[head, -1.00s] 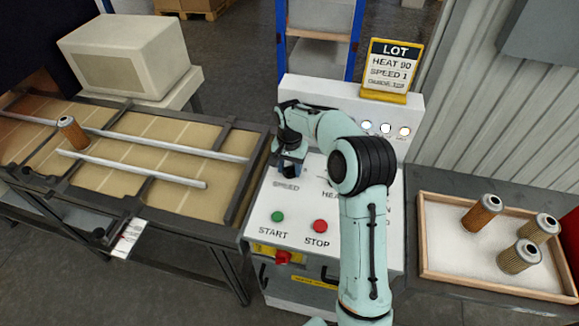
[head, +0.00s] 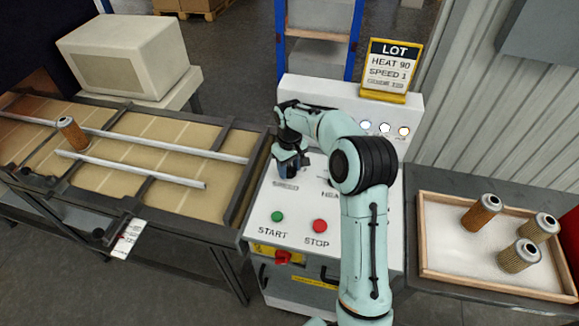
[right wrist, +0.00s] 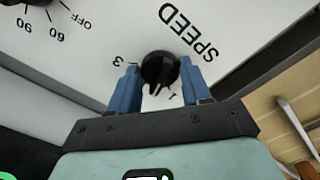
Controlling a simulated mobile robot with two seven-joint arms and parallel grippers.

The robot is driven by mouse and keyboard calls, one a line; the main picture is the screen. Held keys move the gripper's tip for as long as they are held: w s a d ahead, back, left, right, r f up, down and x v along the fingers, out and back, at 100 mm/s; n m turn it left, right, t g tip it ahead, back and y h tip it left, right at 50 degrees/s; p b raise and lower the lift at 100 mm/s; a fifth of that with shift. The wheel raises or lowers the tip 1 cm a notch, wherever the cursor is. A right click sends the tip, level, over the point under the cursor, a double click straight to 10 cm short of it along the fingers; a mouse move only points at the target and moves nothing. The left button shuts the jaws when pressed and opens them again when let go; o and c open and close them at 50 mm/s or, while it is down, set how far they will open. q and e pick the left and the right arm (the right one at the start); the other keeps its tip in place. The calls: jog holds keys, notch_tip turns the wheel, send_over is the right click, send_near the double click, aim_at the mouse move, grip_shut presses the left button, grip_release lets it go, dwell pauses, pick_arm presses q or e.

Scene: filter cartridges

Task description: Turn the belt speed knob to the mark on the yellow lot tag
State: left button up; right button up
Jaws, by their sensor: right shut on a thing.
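The black speed knob (right wrist: 159,68) sits on the white panel beside the printed word SPEED. My right gripper (right wrist: 160,80) has its blue fingers on either side of the knob and is shut on it; it also shows above the SPEED label in the head view (head: 289,170). The digits 1 and 3 are readable around the knob. The knob's pale pointer end faces the gripper's palm, close to the 1; its exact alignment is hard to tell. The yellow lot tag (head: 390,68) on top of the panel reads HEAT 90, SPEED 1. My left gripper is out of view.
The heat knob (right wrist: 38,3), with marks OFF, 60 and 90, is partly cut off. Green START (head: 277,216) and red STOP (head: 320,226) buttons are below. A conveyor (head: 150,190) with one filter stands left; a wooden tray (head: 440,272) with three filters stands right.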

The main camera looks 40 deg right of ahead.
aim_at(290, 167)
jog(key=n, duration=0.4)
jog(key=shift+r+n, duration=0.1)
jog(key=shift+n, duration=0.2)
jog(key=shift+w+n, duration=0.1)
jog(key=shift+n, duration=1.9)
jog(key=o, duration=1.1)
jog(key=shift+c, duration=0.2)
notch_tip(290, 167, up, 13)
jog(key=shift+r, duration=0.2)
jog(key=shift+f, duration=0.1)
